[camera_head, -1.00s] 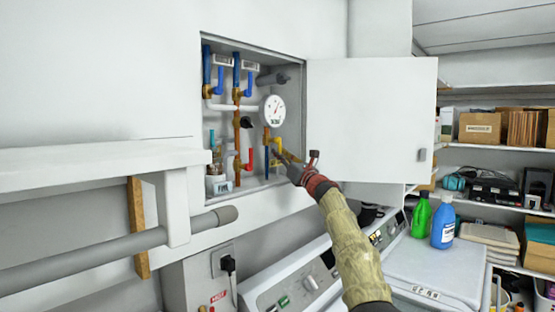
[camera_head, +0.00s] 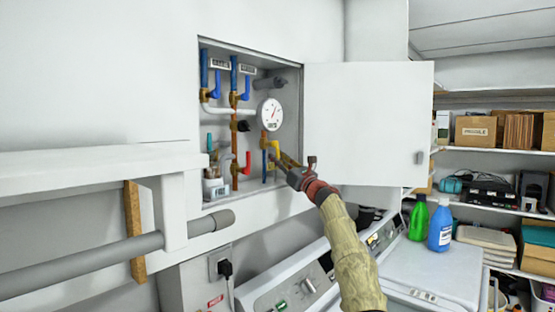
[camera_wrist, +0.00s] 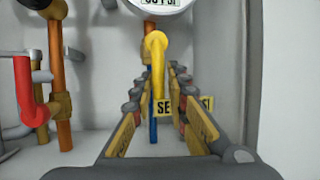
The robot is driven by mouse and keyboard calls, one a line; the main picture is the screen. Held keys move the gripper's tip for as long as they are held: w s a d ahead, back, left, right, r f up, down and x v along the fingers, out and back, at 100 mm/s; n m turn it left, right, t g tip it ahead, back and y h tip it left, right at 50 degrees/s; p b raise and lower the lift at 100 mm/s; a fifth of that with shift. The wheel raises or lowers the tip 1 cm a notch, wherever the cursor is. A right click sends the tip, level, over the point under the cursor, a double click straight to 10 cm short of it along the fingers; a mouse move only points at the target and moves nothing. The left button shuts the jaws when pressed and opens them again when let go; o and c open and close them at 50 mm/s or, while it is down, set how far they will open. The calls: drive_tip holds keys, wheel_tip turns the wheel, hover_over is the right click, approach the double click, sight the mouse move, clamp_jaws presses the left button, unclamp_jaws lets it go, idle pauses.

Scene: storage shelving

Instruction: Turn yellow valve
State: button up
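The yellow valve (camera_wrist: 156,60) has a lever handle that hangs down on the pipework below the gauge. It also shows in the head view (camera_head: 275,147), at the lower right inside the open wall cabinet. My gripper (camera_wrist: 158,92) is open, with one finger on each side of the yellow handle. I cannot tell whether either finger touches it. In the head view my gripper (camera_head: 284,161) reaches into the cabinet from the right. A yellow tag (camera_wrist: 165,105) with black letters hangs by the handle, and part of its text is hidden by the right finger.
A red-handled valve (camera_wrist: 26,90) stands to the left. A round white gauge (camera_head: 270,114) is just above the yellow valve. Blue-handled valves (camera_head: 215,85) are higher up. The open cabinet door (camera_head: 368,124) stands to the right of my gripper. A white shelf (camera_head: 90,165) juts out left.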

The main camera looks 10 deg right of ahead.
drive_tip(key=shift+o, duration=1.3)
drive_tip(key=shift+r, duration=0.15)
drive_tip(key=shift+s+d, duration=0.1)
drive_tip(key=shift+s, duration=0.1)
drive_tip(key=v, duration=1.1)
drive_tip(key=shift+s+f, duration=0.25)
drive_tip(key=shift+d, duration=0.1)
